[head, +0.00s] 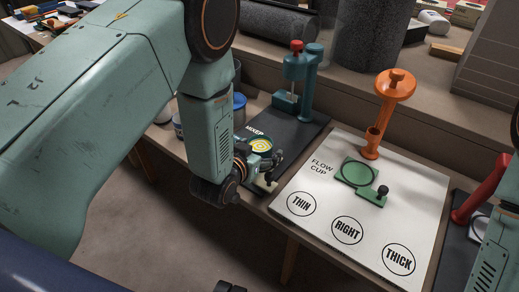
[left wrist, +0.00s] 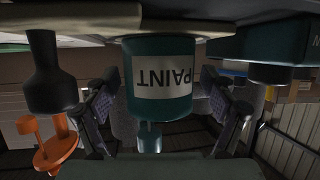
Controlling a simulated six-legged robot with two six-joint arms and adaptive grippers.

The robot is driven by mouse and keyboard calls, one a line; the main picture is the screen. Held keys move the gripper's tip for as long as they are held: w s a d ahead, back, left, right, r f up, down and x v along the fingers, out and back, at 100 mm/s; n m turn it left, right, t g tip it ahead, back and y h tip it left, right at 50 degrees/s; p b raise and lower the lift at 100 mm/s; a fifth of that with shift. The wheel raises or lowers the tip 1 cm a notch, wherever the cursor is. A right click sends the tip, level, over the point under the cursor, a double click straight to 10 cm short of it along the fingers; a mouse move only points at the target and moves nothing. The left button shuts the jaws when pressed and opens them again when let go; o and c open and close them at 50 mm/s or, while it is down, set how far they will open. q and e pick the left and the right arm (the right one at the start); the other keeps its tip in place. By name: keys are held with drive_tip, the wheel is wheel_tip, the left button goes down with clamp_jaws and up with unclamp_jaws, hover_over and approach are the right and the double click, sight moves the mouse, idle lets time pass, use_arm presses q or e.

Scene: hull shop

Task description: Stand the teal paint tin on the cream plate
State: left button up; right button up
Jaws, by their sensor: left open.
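The teal paint tin (head: 260,146), open and holding yellow paint, is at the front of the mixer's dark mat. In the left wrist view the tin (left wrist: 158,98) appears upside down with its PAINT label. My left gripper (head: 262,164) is open around it; its fingers (left wrist: 157,108) stand apart from its sides. A small piece of the cream plate (head: 264,187) shows beside the gripper, the rest hidden. The tin's base appears to meet a pale surface in the wrist view; I cannot tell for sure whether it rests there. My right gripper is not in view.
The teal mixer (head: 297,80) stands behind the tin. To the right, a white board (head: 312,188) carries a green slide (head: 358,174) with a black knob and an orange flow-cup stand (head: 382,115). A blue-lidded tub (head: 239,107) is behind my left arm.

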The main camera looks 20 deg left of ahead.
use_arm(q)
drive_tip(key=shift+r, duration=0.1)
drive_tip(key=shift+s+r, duration=0.15)
drive_tip(key=shift+s, duration=0.15)
drive_tip(key=p+v, duration=0.3)
drive_tip(key=v, duration=0.8)
drive_tip(key=shift+s, duration=0.2)
drive_tip(key=shift+a, duration=0.1)
